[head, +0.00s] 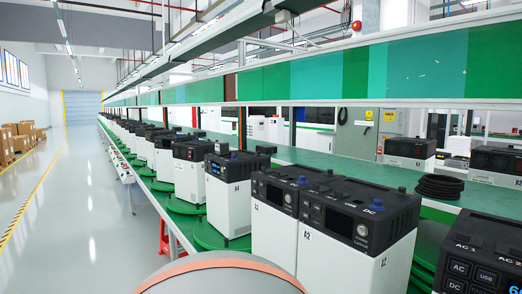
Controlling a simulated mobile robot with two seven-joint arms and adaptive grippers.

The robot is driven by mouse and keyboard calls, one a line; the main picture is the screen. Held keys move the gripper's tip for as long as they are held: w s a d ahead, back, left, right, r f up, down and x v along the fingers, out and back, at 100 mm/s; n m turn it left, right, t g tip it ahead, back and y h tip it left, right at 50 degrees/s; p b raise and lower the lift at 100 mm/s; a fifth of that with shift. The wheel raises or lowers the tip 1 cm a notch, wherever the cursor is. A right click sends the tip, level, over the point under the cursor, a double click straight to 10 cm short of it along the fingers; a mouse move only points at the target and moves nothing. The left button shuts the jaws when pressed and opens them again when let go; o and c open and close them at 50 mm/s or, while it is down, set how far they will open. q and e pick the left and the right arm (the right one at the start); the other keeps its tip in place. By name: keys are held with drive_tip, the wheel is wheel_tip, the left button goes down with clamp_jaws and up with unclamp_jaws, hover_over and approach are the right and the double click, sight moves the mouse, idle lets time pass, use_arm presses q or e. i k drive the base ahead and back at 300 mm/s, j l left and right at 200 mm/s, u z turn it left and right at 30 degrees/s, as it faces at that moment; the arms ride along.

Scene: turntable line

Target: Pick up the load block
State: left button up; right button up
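I cannot make out a thing that is clearly the load block in the head view. Several white boxes with black tops stand in a row along the line, such as the box marked A2 (345,250), the one behind it (274,235) and the box marked A4 (229,211). Some carry small blue knobs on top. Neither of my grippers is in view.
Green round turntables (210,236) lie under the boxes. A black cable coil (440,187) lies on the green bench to the right. Another black unit (478,258) is cut off at the right edge. The grey floor aisle (85,215) at left is clear, with cartons (20,138) beyond.

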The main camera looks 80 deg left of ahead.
sight(222, 148)
drive_tip(key=u, duration=3.45)
drive_tip(key=i+j+u, duration=0.1)
drive_tip(key=i+u, duration=0.15)
drive_tip(key=i, duration=0.15)
drive_tip(key=i+u, duration=0.3)
drive_tip(key=i, duration=0.15)
drive_tip(key=i+j, duration=0.1)
drive_tip(key=i, duration=2.95)
drive_tip(key=i+z, duration=0.15)
drive_tip(key=z, duration=0.25)
drive_tip(key=i+z, duration=0.15)
drive_tip(key=z, duration=0.25)
drive_tip(key=i+j+z, duration=0.15)
drive_tip(key=z, duration=1.95)
